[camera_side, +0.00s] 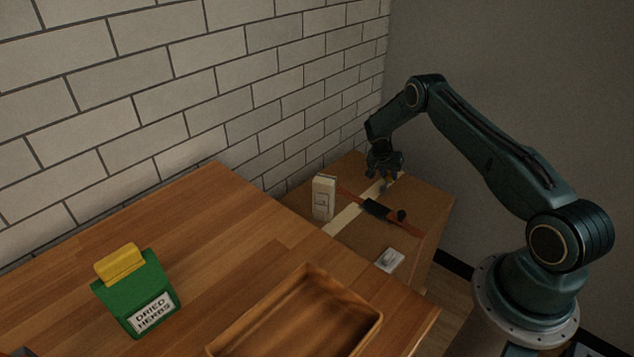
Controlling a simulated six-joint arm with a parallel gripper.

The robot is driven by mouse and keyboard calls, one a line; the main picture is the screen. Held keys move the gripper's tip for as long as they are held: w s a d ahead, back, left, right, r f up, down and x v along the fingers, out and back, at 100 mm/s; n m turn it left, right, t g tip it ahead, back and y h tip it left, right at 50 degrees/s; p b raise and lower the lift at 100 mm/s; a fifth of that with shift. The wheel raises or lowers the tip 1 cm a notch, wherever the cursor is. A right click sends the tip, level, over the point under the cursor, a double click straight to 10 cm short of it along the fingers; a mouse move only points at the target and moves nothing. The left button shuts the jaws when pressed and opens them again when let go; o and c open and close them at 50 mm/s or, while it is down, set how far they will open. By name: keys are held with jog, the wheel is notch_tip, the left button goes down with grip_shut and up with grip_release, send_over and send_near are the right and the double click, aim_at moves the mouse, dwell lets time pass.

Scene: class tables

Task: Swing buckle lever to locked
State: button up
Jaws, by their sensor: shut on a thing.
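A black buckle (376,209) lies on a reddish-brown strap (350,195) that crosses the top of a brown box-like surface (425,203). A dark knob shows at the buckle's right end. My gripper (383,178) is just above and behind the buckle, pointing down, with its fingers shut on a small dark piece. This piece appears to be the raised buckle lever (383,187), but it is too small and dark to make out fully. Its join to the buckle is not clear.
A cream carton (323,198) stands left of the buckle. A small white switch-like plate (390,260) lies in front. A wooden tray (232,346) and a green dried herbs container (130,290) are on the nearer wooden table (215,225). A brick wall is behind.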

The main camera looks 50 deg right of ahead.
jog(key=n, duration=0.1)
jog(key=w+n+t, duration=0.1)
jog(key=shift+w+a+n, duration=0.3)
jog(key=shift+a+n, duration=0.05)
jog(key=shift+n, duration=0.05)
jog(key=n, duration=0.1)
jog(key=w+a+n+t, duration=0.1)
jog(key=shift+w+n, duration=0.15)
jog(key=shift+n, duration=0.25)
jog(key=shift+w+a+n+t+y, duration=0.35)
jog(key=shift+w+a+n+t, duration=0.25)
jog(key=shift+n, duration=0.65)
jog(key=shift+w+a+n+t+y, duration=0.3)
jog(key=shift+a+n+t, duration=0.2)
jog(key=shift+a+n, duration=0.55)
jog(key=shift+d+n, duration=0.25)
jog(key=shift+n, duration=0.05)
jog(key=o, duration=1)
jog(key=shift+s, duration=0.1)
jog(key=shift+r, duration=0.1)
jog(key=shift+v, duration=6.85)
